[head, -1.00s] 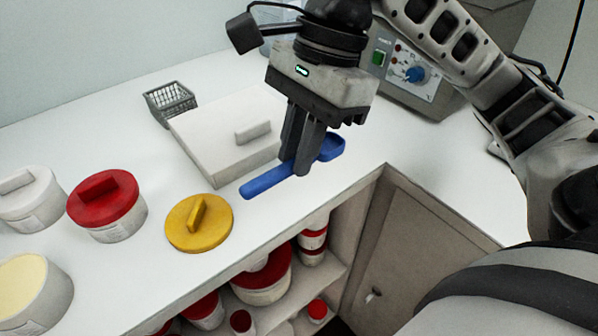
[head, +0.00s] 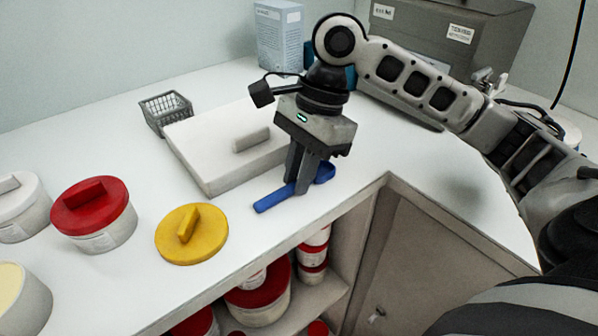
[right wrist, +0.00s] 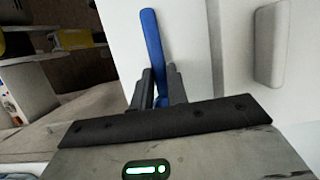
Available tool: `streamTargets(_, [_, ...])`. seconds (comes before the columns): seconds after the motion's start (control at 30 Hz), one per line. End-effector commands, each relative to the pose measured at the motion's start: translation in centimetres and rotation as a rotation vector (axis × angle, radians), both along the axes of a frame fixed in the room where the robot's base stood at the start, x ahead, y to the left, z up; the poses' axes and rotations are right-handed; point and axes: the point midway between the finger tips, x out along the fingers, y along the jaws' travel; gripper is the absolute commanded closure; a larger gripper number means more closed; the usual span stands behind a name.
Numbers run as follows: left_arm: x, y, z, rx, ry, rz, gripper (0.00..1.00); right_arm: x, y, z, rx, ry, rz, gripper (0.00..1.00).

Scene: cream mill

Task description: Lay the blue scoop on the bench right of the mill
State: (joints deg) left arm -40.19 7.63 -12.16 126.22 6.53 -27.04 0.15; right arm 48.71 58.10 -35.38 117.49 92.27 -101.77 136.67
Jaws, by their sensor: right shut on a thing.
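The blue scoop (head: 272,201) is at the front edge of the white bench (head: 395,150), right of the white flat box. My right gripper (head: 300,188) points down and is shut on its handle. The scoop's bowl lies to the right of the fingers. In the right wrist view the blue handle (right wrist: 152,40) runs up from between the fingers (right wrist: 160,98). The scoop is at or very near the bench top; I cannot tell if it touches. The grey mill (head: 450,38) stands at the back right, its front partly hidden by my right arm. My left gripper is out of view.
The white flat box (head: 205,165) with a raised grip lies just left of the scoop. A wire basket (head: 167,112), a yellow lid (head: 205,240), a red-lidded tub (head: 105,235) and a blue-white carton (head: 278,35) stand around. Shelves are below.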

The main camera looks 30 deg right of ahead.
Motion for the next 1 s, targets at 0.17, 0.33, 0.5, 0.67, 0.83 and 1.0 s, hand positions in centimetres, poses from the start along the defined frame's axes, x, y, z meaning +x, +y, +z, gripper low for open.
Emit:
streamTargets(0.17, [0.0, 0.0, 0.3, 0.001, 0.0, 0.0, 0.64, 0.0, 0.0, -0.1, -0.001, 0.002, 0.0, 1.0])
streamTargets(0.33, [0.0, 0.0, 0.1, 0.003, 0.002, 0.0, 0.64, 0.0, 0.0, -0.2, 0.0, 0.001, 0.0, 0.63])
streamTargets(0.5, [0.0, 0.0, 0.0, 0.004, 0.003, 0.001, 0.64, 0.0, 0.0, -0.2, 0.0, 0.0, 0.0, 0.63])
streamTargets(0.67, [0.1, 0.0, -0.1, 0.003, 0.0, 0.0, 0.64, 0.0, 0.0, 0.3, 0.001, -0.003, -0.001, 0.63])
streamTargets(0.83, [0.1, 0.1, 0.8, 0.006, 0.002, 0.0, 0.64, 0.1, -0.9, 3.3, 0.0, -0.004, -0.001, 0.63])
streamTargets(1.0, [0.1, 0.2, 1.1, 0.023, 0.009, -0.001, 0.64, 0.2, -2.1, 7.0, 0.0, -0.004, -0.001, 0.63])
